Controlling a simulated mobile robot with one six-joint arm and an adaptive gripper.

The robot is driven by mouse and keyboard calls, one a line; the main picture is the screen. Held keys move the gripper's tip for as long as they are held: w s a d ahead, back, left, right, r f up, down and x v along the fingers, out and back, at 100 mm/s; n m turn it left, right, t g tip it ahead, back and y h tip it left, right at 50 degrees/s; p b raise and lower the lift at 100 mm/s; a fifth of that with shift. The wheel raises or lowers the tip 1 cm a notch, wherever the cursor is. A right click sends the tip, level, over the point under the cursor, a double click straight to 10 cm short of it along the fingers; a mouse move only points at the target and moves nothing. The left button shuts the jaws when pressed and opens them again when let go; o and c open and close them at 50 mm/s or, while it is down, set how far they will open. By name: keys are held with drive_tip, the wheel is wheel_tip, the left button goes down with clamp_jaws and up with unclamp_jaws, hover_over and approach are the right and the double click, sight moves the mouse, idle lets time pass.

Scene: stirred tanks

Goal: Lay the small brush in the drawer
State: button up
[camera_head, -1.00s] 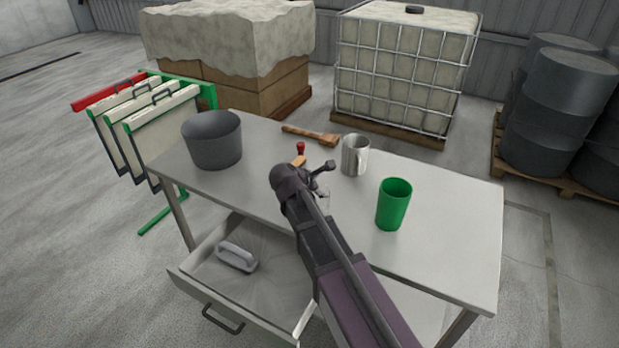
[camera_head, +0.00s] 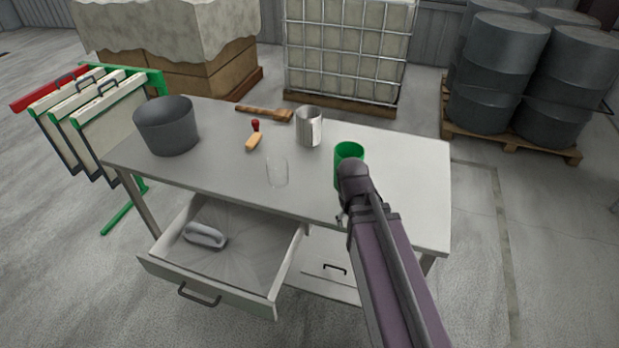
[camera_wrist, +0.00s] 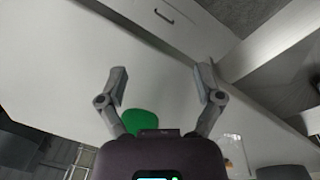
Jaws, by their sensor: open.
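Two brush-like things lie at the back of the table. One is a brown wooden piece with a long handle and a broad end (camera_head: 265,113); the other is a short tan piece with a red end (camera_head: 254,139). I cannot tell for sure which is the small brush. The drawer (camera_head: 205,287) under the table's left side is pulled open, with a grey handled object (camera_head: 205,235) inside. My gripper (camera_wrist: 162,82) is open and empty in the wrist view. In the head view my arm hides most of it, at the table's front right by the green cup.
The green cup (camera_head: 349,151) stands close to my wrist, partly hidden by it. A clear glass (camera_head: 277,172), a steel mug (camera_head: 309,127) and a dark grey pot (camera_head: 167,127) also stand on the table.

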drive_tip(key=s+m, duration=0.1)
drive_tip(key=s+d, duration=0.1)
drive_tip(key=s+m+y, duration=0.1)
drive_tip(key=shift+s+d+m+g, duration=0.2)
drive_tip(key=shift+d+m+g, duration=0.05)
drive_tip(key=shift+m+g, duration=0.05)
drive_tip(key=c, duration=0.4)
